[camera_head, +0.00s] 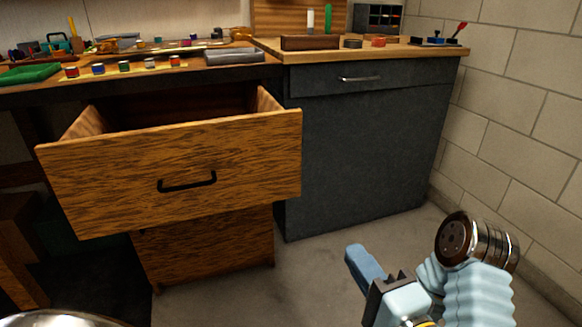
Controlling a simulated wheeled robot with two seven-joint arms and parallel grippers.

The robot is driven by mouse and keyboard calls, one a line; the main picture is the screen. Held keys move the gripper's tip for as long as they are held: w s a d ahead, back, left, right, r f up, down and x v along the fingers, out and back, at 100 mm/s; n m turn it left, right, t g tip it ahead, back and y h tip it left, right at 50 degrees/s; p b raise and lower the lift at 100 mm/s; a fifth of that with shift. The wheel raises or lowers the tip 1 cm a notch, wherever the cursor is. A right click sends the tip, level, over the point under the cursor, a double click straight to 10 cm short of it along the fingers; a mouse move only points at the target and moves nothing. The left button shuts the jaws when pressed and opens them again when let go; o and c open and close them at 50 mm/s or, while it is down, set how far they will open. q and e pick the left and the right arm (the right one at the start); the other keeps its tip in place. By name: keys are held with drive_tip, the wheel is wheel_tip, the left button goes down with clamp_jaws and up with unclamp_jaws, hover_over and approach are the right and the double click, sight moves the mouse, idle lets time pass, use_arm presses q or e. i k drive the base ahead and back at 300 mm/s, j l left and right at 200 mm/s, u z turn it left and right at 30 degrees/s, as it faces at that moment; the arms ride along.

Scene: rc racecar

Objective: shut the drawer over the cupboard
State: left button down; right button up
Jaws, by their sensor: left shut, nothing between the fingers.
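A wooden drawer (240,160) with a black bar handle (187,182) stands pulled well out under the left workbench. Its inside shows, and no contents are visible. Below it is a wooden front (205,248), partly hidden by the drawer. To the right, a dark grey cabinet (360,150) has a drawer front (385,77) with a silver handle (359,79); it looks flush.
A block wall (530,130) bounds the right. The floor (300,275) before the cabinets is clear.

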sight(129, 162)
drive_tip(key=i+j, duration=0.1)
drive_tip(key=i, duration=0.35)
drive_tip(key=i+j, duration=0.15)
drive_tip(key=i, duration=0.3)
